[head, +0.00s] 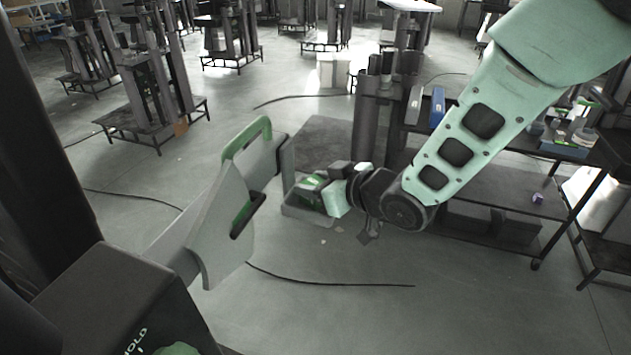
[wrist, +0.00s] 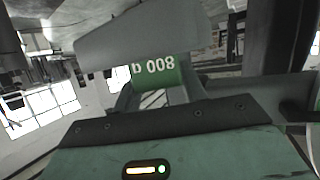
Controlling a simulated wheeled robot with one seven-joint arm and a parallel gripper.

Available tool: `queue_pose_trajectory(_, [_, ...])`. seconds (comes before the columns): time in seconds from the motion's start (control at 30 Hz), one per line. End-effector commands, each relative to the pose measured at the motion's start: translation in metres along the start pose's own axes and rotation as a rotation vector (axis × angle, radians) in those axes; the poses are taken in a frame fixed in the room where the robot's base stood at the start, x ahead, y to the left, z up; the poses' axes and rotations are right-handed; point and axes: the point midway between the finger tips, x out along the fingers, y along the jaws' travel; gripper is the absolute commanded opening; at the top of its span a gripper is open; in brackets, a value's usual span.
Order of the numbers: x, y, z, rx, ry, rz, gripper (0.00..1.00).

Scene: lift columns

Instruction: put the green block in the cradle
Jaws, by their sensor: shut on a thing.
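The green block (wrist: 160,76) shows in the wrist view with white characters on its face, held in my gripper (wrist: 158,90). In the head view the green block (head: 314,181) is a small patch of green, mostly hidden by the dark jaws of my gripper (head: 318,187). The jaws are shut on it. The grey cradle (head: 288,208) has an upright plate on its left and a low-rimmed base. It sits at the end of a grey arm with green handles. My gripper is at the cradle, over its base. I cannot tell whether the block touches it.
The grey arm with green handles (head: 228,205) stands close on the left. A dark shelf table (head: 480,180) with a blue item (head: 437,106) is behind my arm on the right. Cables (head: 330,284) lie on the floor. Other lift columns (head: 140,75) stand further back.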

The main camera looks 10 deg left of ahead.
Motion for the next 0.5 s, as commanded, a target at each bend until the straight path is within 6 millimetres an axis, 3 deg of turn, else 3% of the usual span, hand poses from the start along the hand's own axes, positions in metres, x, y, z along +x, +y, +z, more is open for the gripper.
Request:
queue_pose_trajectory(0.17, [0.0014, 0.0004, 0.0013, 0.000, 0.005, 0.000, 0.00])
queue_pose_trajectory(0.2, [0.0009, 0.0002, 0.0026, 0.000, 0.000, 0.000, 0.50])
queue_pose_trajectory(0.27, [0.0008, 0.0002, 0.0023, 0.000, -0.001, 0.000, 0.64])
queue_pose_trajectory(0.5, [0.0007, 0.0001, 0.0021, 0.000, -0.001, 0.000, 0.64])
